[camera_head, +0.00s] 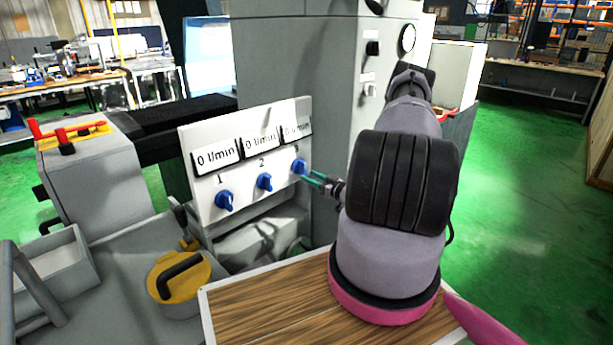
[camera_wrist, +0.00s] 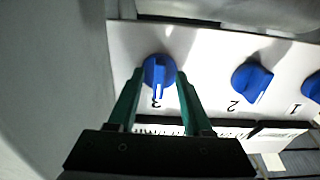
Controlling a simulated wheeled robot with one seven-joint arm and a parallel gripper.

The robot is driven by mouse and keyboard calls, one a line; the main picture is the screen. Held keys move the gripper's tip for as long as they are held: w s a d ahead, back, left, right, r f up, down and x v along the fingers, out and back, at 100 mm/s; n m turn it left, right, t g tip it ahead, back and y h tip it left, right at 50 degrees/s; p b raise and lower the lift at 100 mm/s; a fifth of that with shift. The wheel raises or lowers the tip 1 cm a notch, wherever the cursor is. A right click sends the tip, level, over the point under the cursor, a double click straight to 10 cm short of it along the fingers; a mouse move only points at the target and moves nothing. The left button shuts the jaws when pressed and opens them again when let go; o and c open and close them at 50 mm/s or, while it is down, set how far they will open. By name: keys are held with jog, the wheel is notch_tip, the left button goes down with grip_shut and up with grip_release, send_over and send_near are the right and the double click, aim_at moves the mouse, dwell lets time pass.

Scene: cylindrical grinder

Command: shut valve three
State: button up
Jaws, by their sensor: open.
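Valve three is a blue knob (camera_head: 299,167) at the right of a white panel (camera_head: 205,206) in the head view. It also shows in the wrist view (camera_wrist: 158,72), with the printed 3 beside it. My gripper (camera_head: 312,178) is at this knob. In the wrist view its two green fingers (camera_wrist: 158,80) are apart, one on each side of the knob. I cannot tell whether they touch it. The display above valve three is partly legible; the displays over valves one and two read 0 l/min.
The valve two knob (camera_head: 264,182) and valve one knob (camera_head: 224,200) sit to the left on the panel. A grey machine cabinet (camera_head: 290,60) rises behind. A yellow lidded part (camera_head: 190,282) and a wooden board (camera_head: 270,310) lie in front.

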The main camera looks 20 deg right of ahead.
jog(key=v, duration=0.7)
jog(key=shift+s, duration=0.25)
jog(key=shift+d, duration=0.1)
